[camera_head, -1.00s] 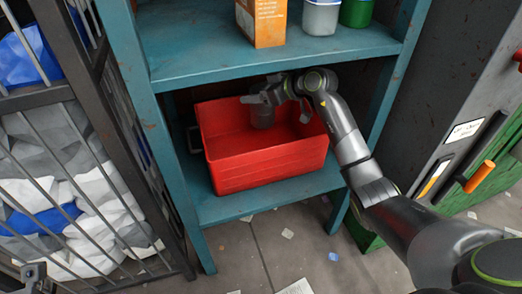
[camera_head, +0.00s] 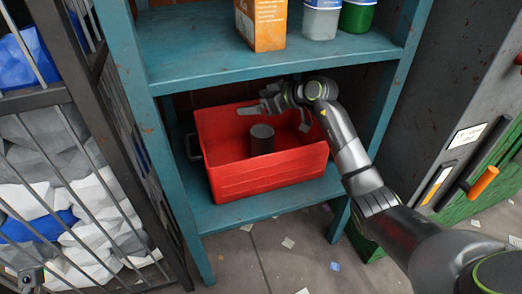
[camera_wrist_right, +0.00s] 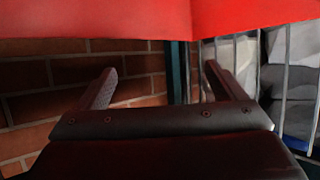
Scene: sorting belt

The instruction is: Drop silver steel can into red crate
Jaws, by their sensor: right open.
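The red crate (camera_head: 270,176) sits on the lower shelf in the head view. The silver steel can (camera_head: 262,141), dark grey in the shade, stands inside it, roughly upright near the middle. My right gripper (camera_head: 254,107) is open at the crate's back, above and behind the can and apart from it. In the right wrist view the right gripper (camera_wrist_right: 160,70) has its fingers spread with nothing between them, and the red crate (camera_wrist_right: 160,18) fills the top edge. A small part of my left gripper (camera_head: 30,280) shows at the bottom left; its jaws cannot be made out.
The teal shelf (camera_head: 285,208) holds the crate, with an orange box (camera_head: 262,25), a grey container (camera_head: 321,20) and a green container (camera_head: 357,15) on the upper board. A barred cage (camera_head: 130,190) stands left, a dark cabinet (camera_head: 450,80) right. The upper board is close above my right gripper.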

